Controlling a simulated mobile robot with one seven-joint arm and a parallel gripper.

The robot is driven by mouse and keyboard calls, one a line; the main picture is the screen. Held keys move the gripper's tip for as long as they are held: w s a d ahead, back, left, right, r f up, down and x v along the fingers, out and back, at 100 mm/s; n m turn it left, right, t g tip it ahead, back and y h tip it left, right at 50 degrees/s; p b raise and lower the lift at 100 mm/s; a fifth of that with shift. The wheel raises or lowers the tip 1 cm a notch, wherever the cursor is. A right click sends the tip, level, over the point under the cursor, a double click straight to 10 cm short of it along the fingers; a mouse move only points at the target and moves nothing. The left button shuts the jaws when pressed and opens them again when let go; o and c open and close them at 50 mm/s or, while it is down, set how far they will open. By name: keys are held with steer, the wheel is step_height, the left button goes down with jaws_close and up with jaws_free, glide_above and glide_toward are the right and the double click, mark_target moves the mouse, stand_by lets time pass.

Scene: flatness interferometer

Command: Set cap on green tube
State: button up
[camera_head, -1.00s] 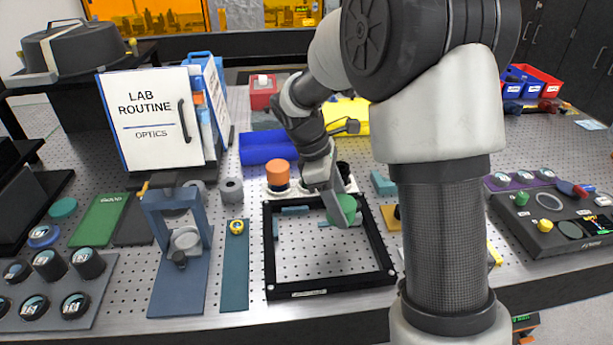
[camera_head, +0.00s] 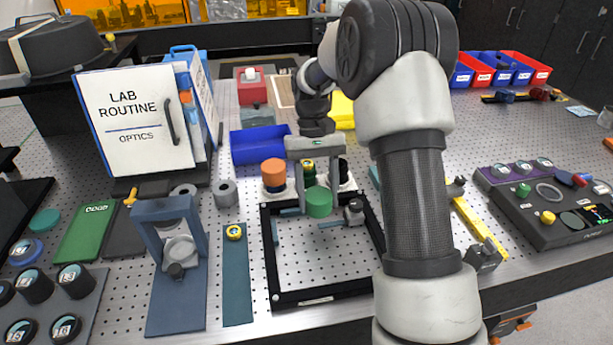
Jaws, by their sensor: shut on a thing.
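My gripper (camera_head: 317,190) points down over the back part of a black frame and is shut on a round green cap (camera_head: 318,204). The cap appears held above the surface, in front of a row of tubes. An orange-capped tube (camera_head: 273,173) stands at the left of this row. Behind my fingers shows a small yellow-and-green top (camera_head: 308,166), partly hidden. A dark tube (camera_head: 343,168) stands to the right, also partly covered. I cannot tell clearly which of these is the green tube.
The black frame (camera_head: 271,268) lies on the perforated bench, with small blue-grey blocks inside it. A blue bin (camera_head: 258,147) sits behind the tubes. A blue stand (camera_head: 178,265) and lens holders are at left. A control panel (camera_head: 550,210) is at right.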

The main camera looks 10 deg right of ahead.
steer(key=shift+w+d+r+n+h+p, duration=0.15)
steer(key=shift+w+n+h+p, duration=0.1)
steer(key=shift+n, duration=0.3)
steer(key=shift+w+a+r+n+h+p, duration=0.15)
steer(key=shift+w+n, duration=0.1)
steer(key=shift+n, duration=0.3)
steer(key=w+r+n+t+h+p, duration=0.1)
steer(key=w+r+n+t, duration=0.1)
steer(key=n, duration=0.5)
steer(key=w+r+n+t+h+p, duration=0.1)
steer(key=w+r+n+t, duration=0.2)
steer(key=w+n, duration=0.2)
steer(key=w+r+n+t+p, duration=0.2)
steer(key=w+n, duration=0.2)
steer(key=n, duration=0.7)
steer(key=shift+w+d+r+h, duration=0.15)
steer(key=shift+r+h, duration=0.25)
steer(key=shift+w+a+r+n+t, duration=0.25)
steer(key=shift+w+n+t, duration=0.2)
steer(key=shift+n, duration=0.55)
steer(key=shift+f+y, duration=0.1)
steer(key=shift+y, duration=0.2)
steer(key=b, duration=0.5)
glide_above(307, 176)
steer(key=w, duration=0.2)
step_height(307, 176, down, 4)
steer(key=shift+d+f, duration=0.1)
steer(key=shift+f, duration=0.1)
steer(key=shift+p, duration=0.95)
